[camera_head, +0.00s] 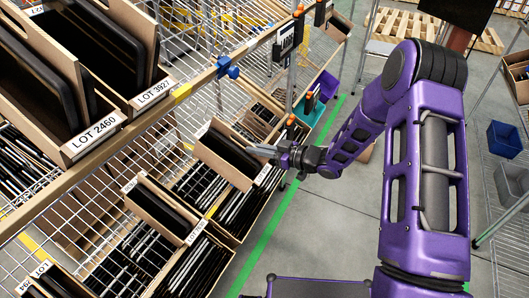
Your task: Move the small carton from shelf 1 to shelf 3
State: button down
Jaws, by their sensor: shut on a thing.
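My gripper (266,152) reaches in from the right at the end of my purple arm. Its jaws are shut on the near right edge of a small brown carton (222,168). The carton sits tilted on the lower wire shelf and holds dark flat items, with a white label at its right end. Whether it is lifted clear of the shelf cannot be told. The fingertips are small and partly blend with the carton's edge. No shelf numbers can be read.
Large cartons marked LOT 2460 (88,140) and LOT 3927 (150,96) stand on the upper shelf, behind its rail (130,130). Another carton (160,212) sits to the lower left. A blue bin (504,139) stands far right. The grey floor (325,225) beside the green line is clear.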

aim_at(220, 135)
jog(key=x, duration=0.4)
jog(key=r+b+x, duration=0.1)
jog(key=x, duration=0.3)
jog(key=r+x, duration=0.1)
jog(key=x, duration=0.3)
jog(key=shift+w+a+r+b, duration=0.2)
jog(key=shift+a+b, duration=0.15)
jog(key=shift+a, duration=0.15)
jog(key=shift+w+a+f+b, duration=0.1)
jog(key=shift+a+f+b, duration=0.15)
jog(key=shift+f+b, duration=0.35)
jog(key=shift+w+a+f+b, duration=0.1)
jog(key=shift+a+f+b, duration=0.1)
jog(key=shift+f+b, duration=0.35)
jog(key=shift+w+a+f+p, duration=0.1)
jog(key=shift+a+f+p, duration=0.2)
jog(key=shift+f, duration=0.35)
jog(key=shift+a+f, duration=0.1)
jog(key=shift+f, duration=0.05)
